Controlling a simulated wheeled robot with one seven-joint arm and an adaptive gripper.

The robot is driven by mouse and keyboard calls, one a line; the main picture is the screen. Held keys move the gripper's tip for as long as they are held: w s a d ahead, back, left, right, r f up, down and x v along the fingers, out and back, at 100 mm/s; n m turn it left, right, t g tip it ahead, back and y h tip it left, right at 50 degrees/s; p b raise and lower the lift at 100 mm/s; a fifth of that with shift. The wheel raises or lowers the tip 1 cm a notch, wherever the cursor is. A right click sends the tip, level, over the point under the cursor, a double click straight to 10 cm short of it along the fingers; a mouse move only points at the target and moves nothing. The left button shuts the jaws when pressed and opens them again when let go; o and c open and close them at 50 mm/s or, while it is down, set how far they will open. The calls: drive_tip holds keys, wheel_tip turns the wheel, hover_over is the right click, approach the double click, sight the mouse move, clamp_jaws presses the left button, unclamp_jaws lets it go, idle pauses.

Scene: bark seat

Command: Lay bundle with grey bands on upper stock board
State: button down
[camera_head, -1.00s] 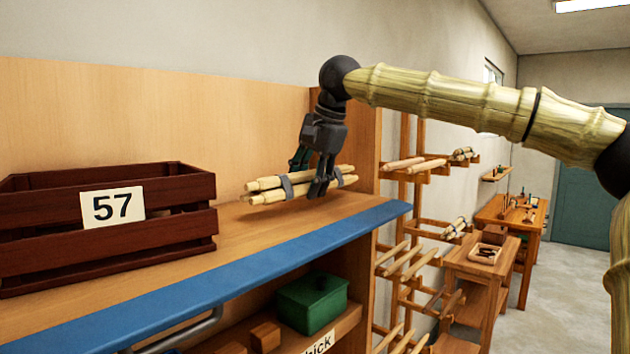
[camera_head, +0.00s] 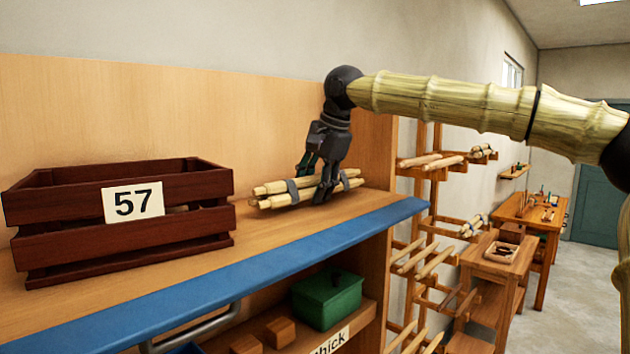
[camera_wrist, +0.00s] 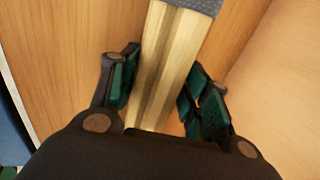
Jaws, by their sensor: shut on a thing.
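The bundle with grey bands (camera_head: 272,188) is a stack of pale sticks. It lies nearly level, low over or on the upper board (camera_head: 215,262) with the blue front edge; I cannot tell whether it touches. My gripper (camera_head: 325,190) points down and is shut on the bundle near its right-hand part. In the wrist view the bundle (camera_wrist: 165,65) runs between the two fingers of my gripper (camera_wrist: 163,95), with a grey band at the top edge. My fingers hide part of the bundle in the head view.
A dark red crate (camera_head: 60,240) marked 57 stands on the board to the left. A wooden end panel (camera_head: 375,150) rises just right of my gripper. A green box (camera_head: 327,300) sits on the shelf below. Racks with more sticks (camera_head: 430,162) stand further right.

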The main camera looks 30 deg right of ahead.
drive_tip(key=shift+f, duration=0.1)
drive_tip(key=c, duration=0.6)
unclamp_jaws()
drive_tip(key=v, duration=1.2)
